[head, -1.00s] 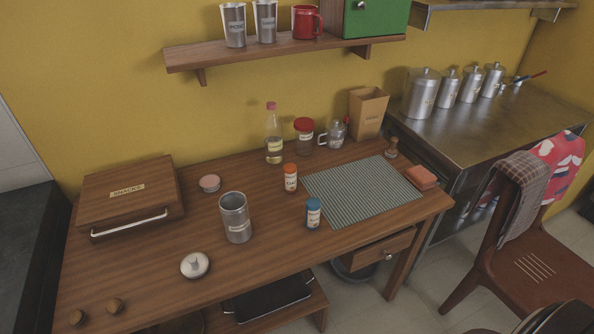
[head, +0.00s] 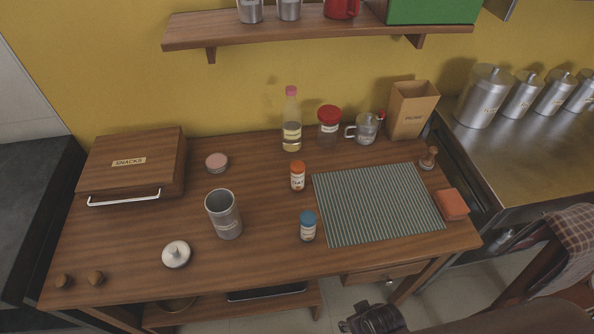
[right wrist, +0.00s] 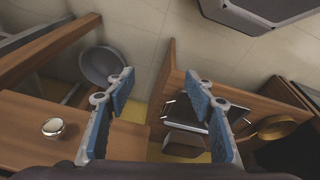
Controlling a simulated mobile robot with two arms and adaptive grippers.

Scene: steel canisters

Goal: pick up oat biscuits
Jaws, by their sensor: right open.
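Nothing in view is clearly labelled as oat biscuits. My left gripper is out of view.
The wooden table (head: 130,230) also bears a pink-topped tin (head: 217,162), orange-capped jar (head: 297,176), blue-capped jar (head: 307,227), bottle (head: 291,122) and striped mat (head: 380,204). A drawer knob (right wrist: 53,128) and a lower shelf with a black tray (right wrist: 186,112) are near my right gripper.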

